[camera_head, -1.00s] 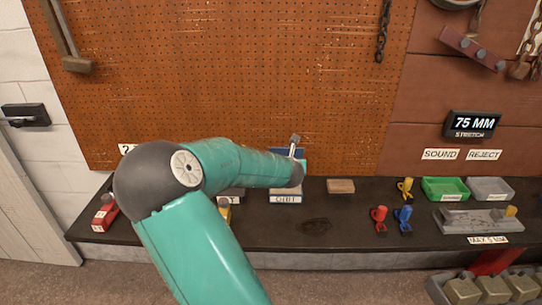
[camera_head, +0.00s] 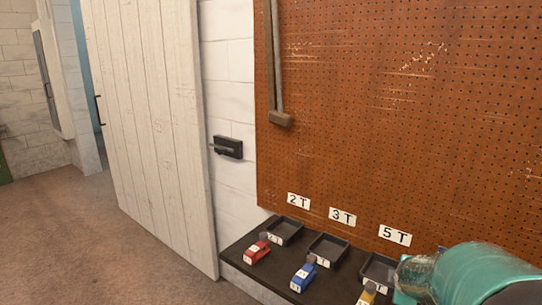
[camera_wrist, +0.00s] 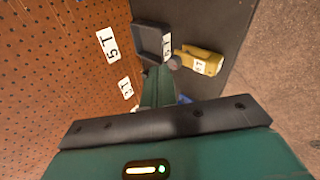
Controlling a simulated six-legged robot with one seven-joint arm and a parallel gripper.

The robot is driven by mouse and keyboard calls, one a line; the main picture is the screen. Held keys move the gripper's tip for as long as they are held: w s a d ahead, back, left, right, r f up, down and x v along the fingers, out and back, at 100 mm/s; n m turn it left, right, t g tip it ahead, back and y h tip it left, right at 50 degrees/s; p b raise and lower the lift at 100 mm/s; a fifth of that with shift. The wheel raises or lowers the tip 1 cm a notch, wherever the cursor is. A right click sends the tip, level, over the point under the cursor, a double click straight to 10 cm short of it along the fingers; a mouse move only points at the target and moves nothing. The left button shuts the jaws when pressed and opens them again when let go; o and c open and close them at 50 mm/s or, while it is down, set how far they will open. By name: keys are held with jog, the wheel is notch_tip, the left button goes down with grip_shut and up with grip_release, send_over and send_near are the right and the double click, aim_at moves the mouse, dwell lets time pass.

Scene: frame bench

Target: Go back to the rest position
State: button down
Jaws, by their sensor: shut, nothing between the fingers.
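My gripper (camera_wrist: 157,84) shows in the wrist view as a narrow green pair of fingers held together beyond a dark bar. It is shut and empty. It points toward the bench near a black tray (camera_wrist: 137,42) and a yellow block (camera_wrist: 203,53) with a label; whether it is above or beside them, I cannot tell. In the head view my teal arm fills the lower right corner, and the gripper is not visible there.
The dark bench (camera_head: 238,252) carries several black trays, a red block (camera_head: 256,252), a blue block (camera_head: 303,276) and a yellow block (camera_head: 367,295). Behind it is an orange pegboard (camera_head: 400,120) with 2T, 3T and 5T signs. A white door (camera_head: 150,130) and open floor (camera_head: 90,235) lie left.

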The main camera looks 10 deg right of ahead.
jog(key=s+a+r+m+y, duration=0.1)
jog(key=s+a+r+m, duration=0.2)
jog(key=a, duration=0.6)
jog(key=s+a+r+m+y, duration=0.2)
jog(key=s+a+r+m, duration=0.1)
jog(key=s+a, duration=0.4)
jog(key=s+a+r+m+g+y, duration=0.1)
jog(key=s+a+r+m+y, duration=0.1)
jog(key=a, duration=1)
jog(key=s+r+m, duration=0.1)
jog(key=s+m, duration=0.1)
jog(key=s, duration=0.1)
jog(key=shift+s+r+m, duration=0.3)
jog(key=shift+s+r, duration=0.05)
jog(key=shift+r, duration=0.05)
